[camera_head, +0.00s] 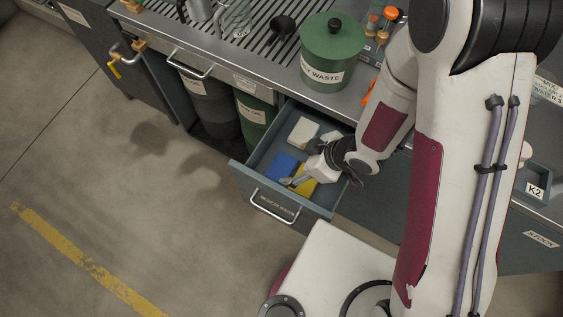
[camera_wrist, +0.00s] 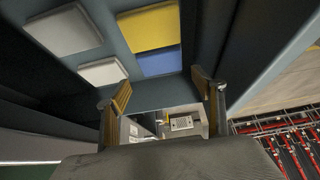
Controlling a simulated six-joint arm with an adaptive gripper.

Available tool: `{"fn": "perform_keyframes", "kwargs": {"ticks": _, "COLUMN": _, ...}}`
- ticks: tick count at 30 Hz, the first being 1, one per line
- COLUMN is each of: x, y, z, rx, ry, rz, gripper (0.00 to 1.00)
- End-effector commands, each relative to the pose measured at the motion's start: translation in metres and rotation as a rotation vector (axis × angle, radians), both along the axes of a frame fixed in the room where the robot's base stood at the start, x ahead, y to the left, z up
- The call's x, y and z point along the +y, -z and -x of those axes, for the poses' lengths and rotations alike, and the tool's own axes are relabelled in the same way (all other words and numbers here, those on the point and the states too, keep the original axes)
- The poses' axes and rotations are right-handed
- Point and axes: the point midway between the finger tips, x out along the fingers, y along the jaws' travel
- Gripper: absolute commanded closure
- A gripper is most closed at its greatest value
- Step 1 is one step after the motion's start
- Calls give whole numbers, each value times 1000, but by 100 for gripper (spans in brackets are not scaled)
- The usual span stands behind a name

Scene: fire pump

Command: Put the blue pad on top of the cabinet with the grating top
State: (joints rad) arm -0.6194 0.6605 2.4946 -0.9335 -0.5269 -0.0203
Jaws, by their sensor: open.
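The blue pad (camera_head: 283,166) lies flat in the open drawer (camera_head: 240,171), beside a yellow pad (camera_head: 304,188). It also shows in the wrist view (camera_wrist: 160,62), partly covered or bordered by the yellow pad (camera_wrist: 150,26). My gripper (camera_head: 298,180) is over the drawer, close to the blue and yellow pads. In the wrist view its two fingers (camera_wrist: 162,95) are spread apart with nothing between them. The cabinet with the grating top (camera_head: 262,22) stands behind the drawer; its slatted top carries several items.
White pads (camera_wrist: 64,30) share the drawer. On the cabinet top stand a green waste can (camera_head: 329,62), a black ladle (camera_head: 283,27) and glassware (camera_head: 236,18). Drawer walls and my arm crowd the right side. Bare grating shows between the items.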

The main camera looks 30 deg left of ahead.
Motion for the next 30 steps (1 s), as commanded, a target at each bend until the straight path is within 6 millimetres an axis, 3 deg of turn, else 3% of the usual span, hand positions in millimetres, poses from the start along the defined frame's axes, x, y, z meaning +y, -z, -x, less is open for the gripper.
{"fn": "perform_keyframes", "kwargs": {"ticks": 11, "x": 1, "y": 1, "z": 0, "rx": 0, "ry": 0, "rz": -2, "gripper": 32}}
{"fn": "perform_keyframes", "kwargs": {"ticks": 30, "x": 13, "y": 22, "z": 0, "rx": -1, "ry": 0, "rz": -2, "gripper": 32}}
